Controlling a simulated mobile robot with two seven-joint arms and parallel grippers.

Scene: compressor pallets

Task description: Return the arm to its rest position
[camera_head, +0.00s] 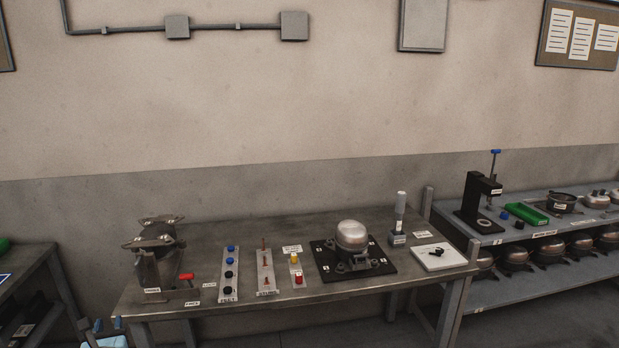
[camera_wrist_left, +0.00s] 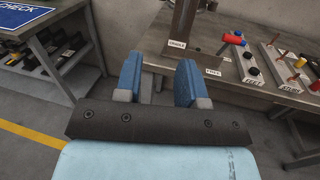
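My left gripper (camera_head: 108,324) shows at the bottom left of the head view, in front of and below the table's left front corner. In the left wrist view its two blue fingers (camera_wrist_left: 159,82) stand apart with nothing between them. The gripper is open and empty, clear of the table front. My right gripper is in neither view.
The workbench (camera_head: 205,262) holds a clamp fixture (camera_head: 157,258), strips of blue, copper and coloured parts, and a compressor (camera_head: 351,236) on a black plate. A shelf (camera_head: 560,232) with a press stands right. Another bench (camera_wrist_left: 60,32) stands left, with floor between.

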